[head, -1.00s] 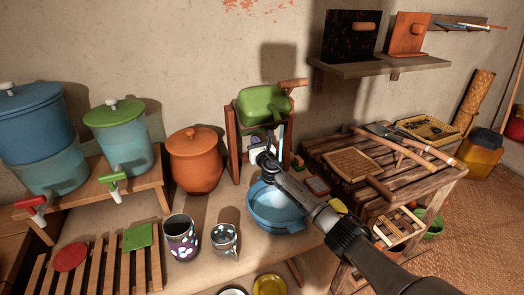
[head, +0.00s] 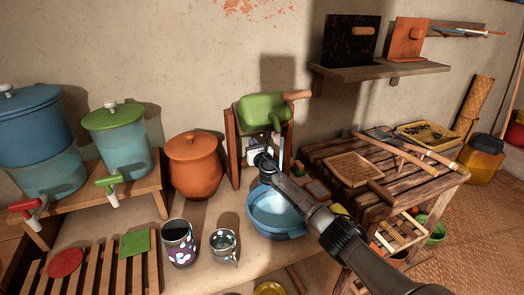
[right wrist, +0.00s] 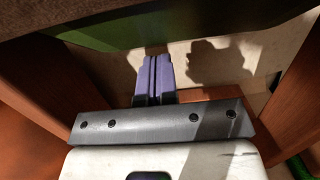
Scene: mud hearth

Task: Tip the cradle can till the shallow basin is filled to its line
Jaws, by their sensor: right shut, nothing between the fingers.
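The green cradle can (head: 258,113) hangs in a wooden stand (head: 233,150), tilted, its spout pointing down over the blue shallow basin (head: 268,232). A wooden handle (head: 297,95) sticks out to the right. A pale narrow streak shows between spout and basin; I cannot tell if it is water. The basin looks pale blue inside; its line and level are not clear. My right gripper (head: 262,158) is in front of the stand, below the can. In the right wrist view its purple fingers (right wrist: 153,78) are shut and empty, close under the green can (right wrist: 120,25).
An orange clay pot (head: 195,168) stands left of the stand. A dark patterned cup (head: 178,243) and a small mug (head: 223,245) stand left of the basin. A slatted wooden table (head: 390,165) is on the right. Wooden posts (right wrist: 45,85) flank the gripper.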

